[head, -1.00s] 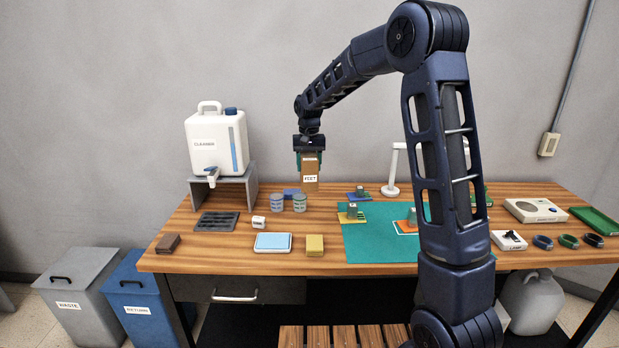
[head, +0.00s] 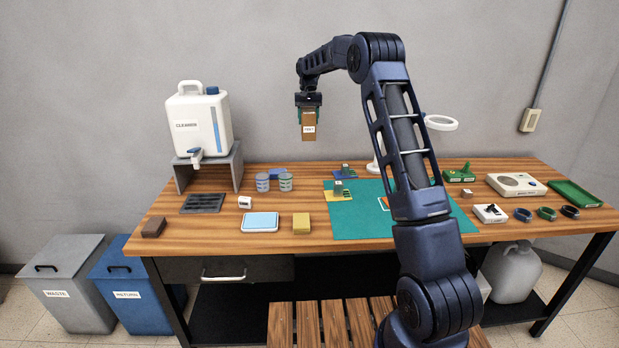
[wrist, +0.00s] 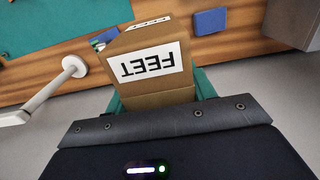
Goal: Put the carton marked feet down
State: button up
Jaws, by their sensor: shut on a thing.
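A brown carton with a white label reading FEET (head: 309,129) is held in the air above the back of the workbench. My gripper (head: 309,107) is shut on the carton's upper part. In the wrist view the carton (wrist: 150,98) sits between the green jaw pads, its label facing the camera and upside down there. The carton hangs upright in the head view, clear of the table. Its underside is hidden.
The wooden workbench (head: 280,245) lies below. Two grey cups (head: 263,182), a white cleaner jug (head: 198,122) on a stand, and a green mat (head: 355,225) with small blocks are on it. A white ring lamp (head: 440,123) stands behind my arm.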

aim_at(310, 134)
jog(key=shift+w+d, duration=0.25)
jog(key=shift+w, duration=0.1)
jog(key=shift+w+d+f, duration=0.1)
jog(key=shift+f, duration=0.2)
notch_tip(310, 134, down, 20)
jog(key=shift+r, duration=0.25)
jog(key=shift+f, duration=0.1)
jog(key=o, duration=1.2)
notch_tip(310, 134, up, 12)
jog(key=shift+r, duration=0.2)
